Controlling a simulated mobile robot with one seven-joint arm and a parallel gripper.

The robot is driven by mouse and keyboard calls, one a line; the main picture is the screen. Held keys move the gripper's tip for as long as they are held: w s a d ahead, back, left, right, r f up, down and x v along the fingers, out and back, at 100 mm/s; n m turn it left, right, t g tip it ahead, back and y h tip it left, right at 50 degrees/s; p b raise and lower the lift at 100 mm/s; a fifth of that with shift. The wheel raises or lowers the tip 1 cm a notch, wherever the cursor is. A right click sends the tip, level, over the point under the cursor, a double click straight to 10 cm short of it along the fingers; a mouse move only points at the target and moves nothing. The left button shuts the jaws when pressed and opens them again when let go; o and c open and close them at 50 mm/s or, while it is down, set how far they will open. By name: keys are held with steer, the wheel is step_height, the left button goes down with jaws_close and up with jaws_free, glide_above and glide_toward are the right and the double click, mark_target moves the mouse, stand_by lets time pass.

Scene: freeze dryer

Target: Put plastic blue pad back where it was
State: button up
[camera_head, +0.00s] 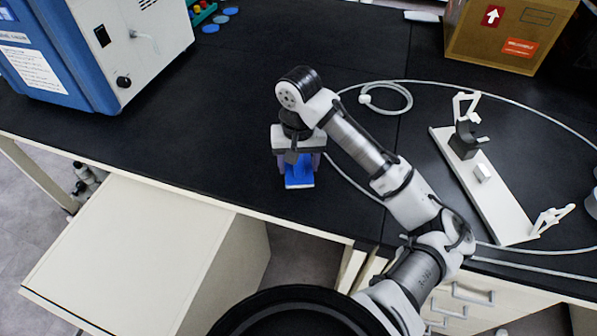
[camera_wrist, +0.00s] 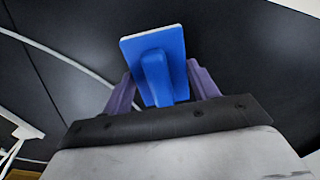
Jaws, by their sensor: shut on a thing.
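The blue pad (camera_head: 299,172) is a small flat plate with a raised handle on its back and a thin pale edge. In the head view it is below my gripper (camera_head: 299,160), over the black bench near its front edge. In the wrist view the pad (camera_wrist: 153,52) is in front of my gripper (camera_wrist: 162,88), whose purple fingers are on both sides of the blue handle, shut on it. I cannot tell whether the pad touches the bench.
A blue and white machine (camera_head: 110,45) stands at the left. Blue discs (camera_head: 211,28) lie near a green rack at the back. A cardboard box (camera_head: 508,30) is at the back right. A white stand (camera_head: 485,190) and a looped cable (camera_head: 385,98) are on the right. The bench's left middle is clear.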

mark_target(299, 173)
steer(key=shift+f, duration=2)
steer(key=shift+f, duration=0.1)
steer(key=o, duration=0.9)
steer(key=shift+o, duration=0.2)
